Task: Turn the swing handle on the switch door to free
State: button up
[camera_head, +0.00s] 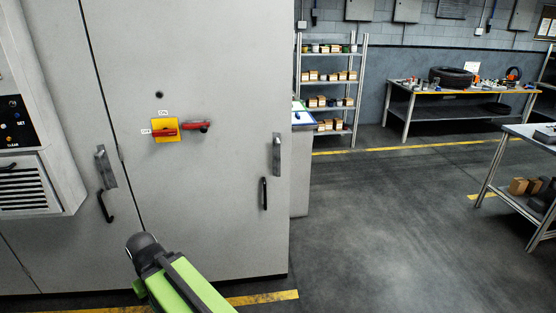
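The switch door (215,60) is the broad pale grey cabinet door left of centre and looks closed. A silver swing handle (277,155) sits upright on its plate near the door's right edge. A black pull handle (264,193) is below it. A yellow plate (165,130) with a red rotary switch is on the door's left part, with a red lever (196,125) lying level beside it. My green arm with a dark rounded joint rises from the bottom edge, in front of the door's lower left. My gripper's fingers do not show.
A second grey door at left carries a similar silver handle (105,167) and a black pull (105,206). A control panel (15,125) juts out at far left. A shelf rack (330,90) and workbenches (465,92) stand at right. Floor right of the cabinet is clear.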

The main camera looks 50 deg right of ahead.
aim_at(277, 142)
jog(key=i, duration=0.85)
jog(key=u, duration=0.05)
